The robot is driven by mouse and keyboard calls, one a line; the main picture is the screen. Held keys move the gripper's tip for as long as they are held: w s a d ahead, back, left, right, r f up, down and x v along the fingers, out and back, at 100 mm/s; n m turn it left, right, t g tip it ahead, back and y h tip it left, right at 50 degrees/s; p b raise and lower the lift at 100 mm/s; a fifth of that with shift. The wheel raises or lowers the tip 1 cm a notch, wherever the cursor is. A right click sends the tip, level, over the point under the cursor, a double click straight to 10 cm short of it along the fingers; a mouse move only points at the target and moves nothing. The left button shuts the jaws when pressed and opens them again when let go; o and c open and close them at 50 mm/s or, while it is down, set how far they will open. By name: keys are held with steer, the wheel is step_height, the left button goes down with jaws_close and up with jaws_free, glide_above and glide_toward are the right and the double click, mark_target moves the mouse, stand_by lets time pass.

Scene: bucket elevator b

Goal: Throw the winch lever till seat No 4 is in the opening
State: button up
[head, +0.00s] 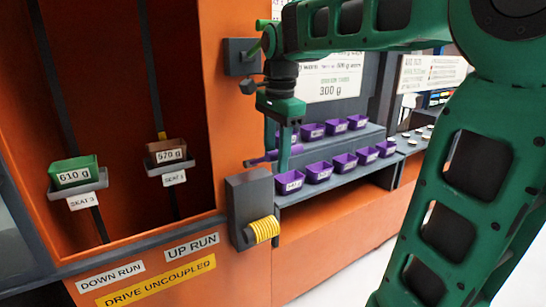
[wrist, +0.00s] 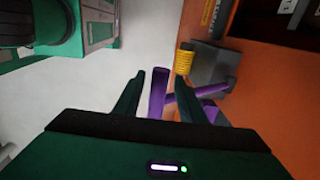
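The purple winch lever (head: 263,159) sticks out above the grey winch housing (head: 248,195), which carries a yellow coil (head: 262,230). In the wrist view a purple bar (wrist: 157,92) of the lever stands between my gripper's fingers (wrist: 158,98); a gap shows at the left finger. My gripper (head: 283,150) is open at the lever in the head view. In the opening, a left seat (head: 82,190) holds a green bucket (head: 73,172) marked 610 g, and a right seat (head: 168,163) holds a brown bucket (head: 165,150) marked 570 g. The left label looks like SEAT 3; the right number is unclear. No seat reads 4.
Purple bins (head: 318,172) stand in two rows on a grey shelf right of the winch. A sign reading 300 g (head: 331,90) hangs behind my arm. Pale floor is free at lower right.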

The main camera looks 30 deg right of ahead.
jaws_close()
steer(key=shift+f, duration=0.1)
